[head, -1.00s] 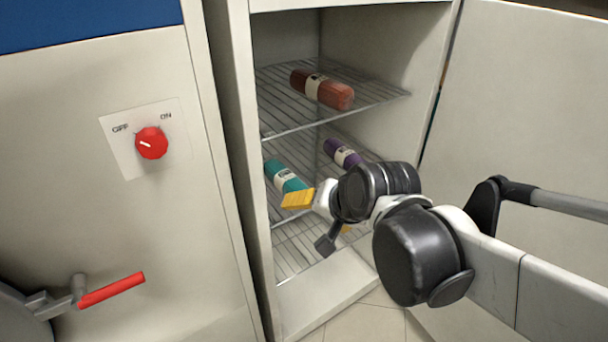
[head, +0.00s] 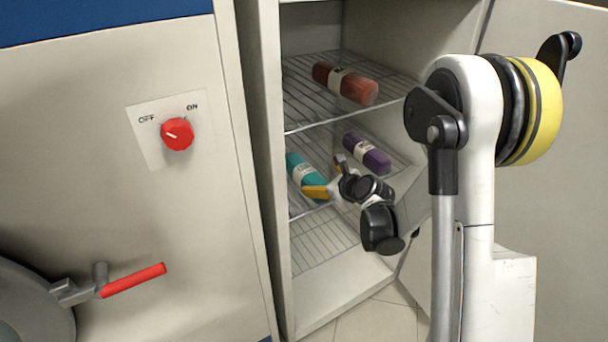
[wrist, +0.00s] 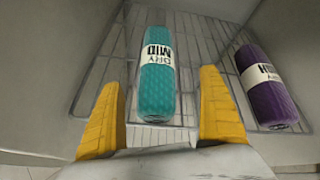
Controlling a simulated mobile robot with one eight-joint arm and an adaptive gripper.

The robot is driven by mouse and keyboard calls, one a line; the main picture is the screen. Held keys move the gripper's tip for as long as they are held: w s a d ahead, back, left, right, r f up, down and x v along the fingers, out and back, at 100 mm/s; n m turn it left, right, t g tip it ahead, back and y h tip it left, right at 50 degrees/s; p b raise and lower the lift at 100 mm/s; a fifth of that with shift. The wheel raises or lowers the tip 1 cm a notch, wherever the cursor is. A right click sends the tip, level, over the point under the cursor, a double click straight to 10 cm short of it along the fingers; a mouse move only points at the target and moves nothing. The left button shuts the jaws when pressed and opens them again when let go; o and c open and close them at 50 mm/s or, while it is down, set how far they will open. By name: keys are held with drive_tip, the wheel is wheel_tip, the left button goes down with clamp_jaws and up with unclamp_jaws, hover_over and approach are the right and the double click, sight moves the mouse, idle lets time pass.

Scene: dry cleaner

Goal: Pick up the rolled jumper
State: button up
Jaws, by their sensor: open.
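Three rolled garments lie in the open cabinet, and I cannot tell which one is the jumper. A teal roll (head: 304,175) with a white paper band lies on the middle wire shelf; it also shows in the wrist view (wrist: 156,95). A purple roll (head: 367,154) lies to its right on that shelf and shows in the wrist view (wrist: 266,90). A red-orange roll (head: 345,84) lies on the upper shelf. My gripper (head: 329,178) is open and empty. In the wrist view its yellow fingers (wrist: 160,85) flank the teal roll, without visible contact.
The cabinet's left wall (head: 258,170) and its open door (head: 545,130) on the right bound the space. The upper wire shelf (head: 300,105) is above my gripper. A lower rack (head: 325,240) looks empty. A red knob (head: 177,134) and red-handled lever (head: 133,280) are on the left.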

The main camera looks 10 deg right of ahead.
sight(314, 177)
drive_tip(key=b+x, duration=0.2)
drive_tip(key=x, duration=0.3)
drive_tip(key=shift+w+a+f, duration=0.15)
drive_tip(key=shift+w+f, duration=0.1)
drive_tip(key=shift+f, duration=0.05)
drive_tip(key=b+x, duration=0.1)
drive_tip(key=x, duration=0.2)
drive_tip(key=b+x, duration=0.1)
drive_tip(key=x, duration=0.1)
drive_tip(key=shift+s+a+b, duration=0.1)
drive_tip(key=shift+a+b, duration=0.15)
drive_tip(key=shift+b, duration=0.05)
drive_tip(key=c, duration=1.6)
